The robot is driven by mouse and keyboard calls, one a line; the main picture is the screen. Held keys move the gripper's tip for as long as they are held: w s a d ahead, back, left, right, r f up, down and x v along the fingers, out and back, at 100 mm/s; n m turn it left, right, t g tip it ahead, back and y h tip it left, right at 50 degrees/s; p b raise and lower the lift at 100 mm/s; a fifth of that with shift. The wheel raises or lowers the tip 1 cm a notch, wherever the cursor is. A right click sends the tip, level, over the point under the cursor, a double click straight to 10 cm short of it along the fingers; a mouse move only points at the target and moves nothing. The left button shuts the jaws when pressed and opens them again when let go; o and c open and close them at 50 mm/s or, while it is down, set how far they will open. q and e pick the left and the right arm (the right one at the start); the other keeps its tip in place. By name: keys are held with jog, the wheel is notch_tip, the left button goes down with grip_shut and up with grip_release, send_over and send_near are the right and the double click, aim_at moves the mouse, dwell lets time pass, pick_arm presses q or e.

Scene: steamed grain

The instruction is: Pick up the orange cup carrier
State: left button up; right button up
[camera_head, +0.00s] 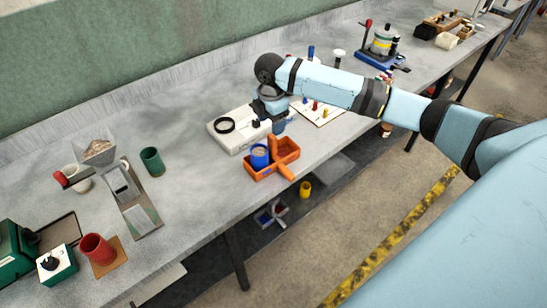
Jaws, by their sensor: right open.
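The orange cup carrier (287,148) stands on the grey table near its front edge. A blue cup (260,157) with pale contents sits in its left compartment; the right compartment looks empty. An orange handle sticks out toward the front edge. My right gripper (279,128) hangs from the arm that comes in from the right, just behind the carrier in the picture, beside the white box. It is open and appears apart from the carrier; its fingertips are small and partly hidden. My left gripper is out of view.
A white board with coloured pegs (318,110) lies to the right. A green cup (152,161) and a red cup (97,248) stand left. The table is clear between green cup and carrier.

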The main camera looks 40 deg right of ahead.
aim_at(272, 141)
jog(key=f, duration=0.4)
jog(key=f+p, duration=0.1)
jog(key=f, duration=0.3)
jog(key=shift+d+f, duration=0.2)
jog(key=shift+f, duration=0.2)
grip_shut()
